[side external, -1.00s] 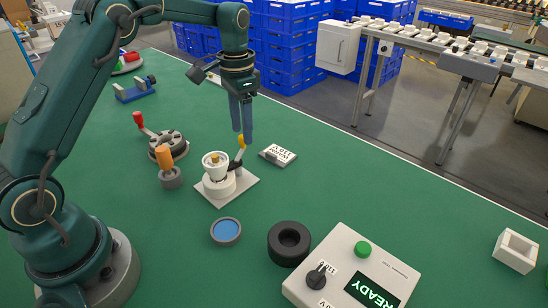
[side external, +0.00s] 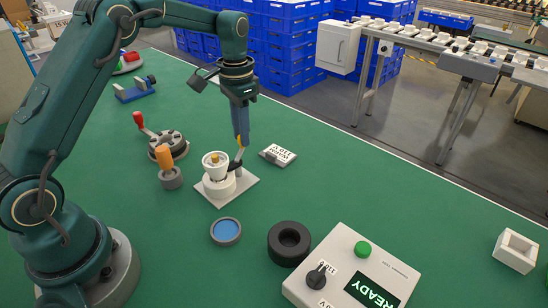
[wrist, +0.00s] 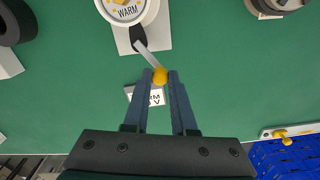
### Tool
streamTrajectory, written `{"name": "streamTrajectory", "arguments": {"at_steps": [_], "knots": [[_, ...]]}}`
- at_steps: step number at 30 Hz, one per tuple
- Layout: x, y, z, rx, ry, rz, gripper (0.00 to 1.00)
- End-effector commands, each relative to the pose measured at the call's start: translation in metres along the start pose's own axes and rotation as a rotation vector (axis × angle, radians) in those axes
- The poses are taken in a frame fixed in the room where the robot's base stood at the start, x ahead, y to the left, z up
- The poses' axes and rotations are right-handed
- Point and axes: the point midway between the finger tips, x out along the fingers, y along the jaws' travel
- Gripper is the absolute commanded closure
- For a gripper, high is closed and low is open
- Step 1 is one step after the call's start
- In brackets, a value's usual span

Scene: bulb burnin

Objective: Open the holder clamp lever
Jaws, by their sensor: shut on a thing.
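The bulb holder (side external: 217,168) is a white socket on a square pale base plate (side external: 241,193), in the middle of the green bench. Its clamp lever (side external: 238,160) stands steeply up on the right side of the holder, a thin metal arm with a yellow knob at its end. In the wrist view the lever (wrist: 150,54) runs from a dark pivot to the yellow knob (wrist: 160,76). My gripper (wrist: 161,78) points down and is shut on the knob, which sits between the fingertips. In the side view my gripper (side external: 241,138) hides most of the knob.
A label card (side external: 278,155) lies right of the holder. A blue-centred dish (side external: 226,231), a black ring (side external: 289,243) and a READY control box (side external: 352,275) are in front.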

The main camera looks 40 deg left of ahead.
Motion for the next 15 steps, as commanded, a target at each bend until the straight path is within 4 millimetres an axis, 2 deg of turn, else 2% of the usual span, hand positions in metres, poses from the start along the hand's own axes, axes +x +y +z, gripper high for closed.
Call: {"name": "streamTrajectory", "arguments": {"at_steps": [8,15], "knots": [[-0.001,-0.005,0.006,-0.181,0.000,0.002,1.00],[-0.001,-0.010,0.015,-0.406,0.000,0.002,1.00]]}}
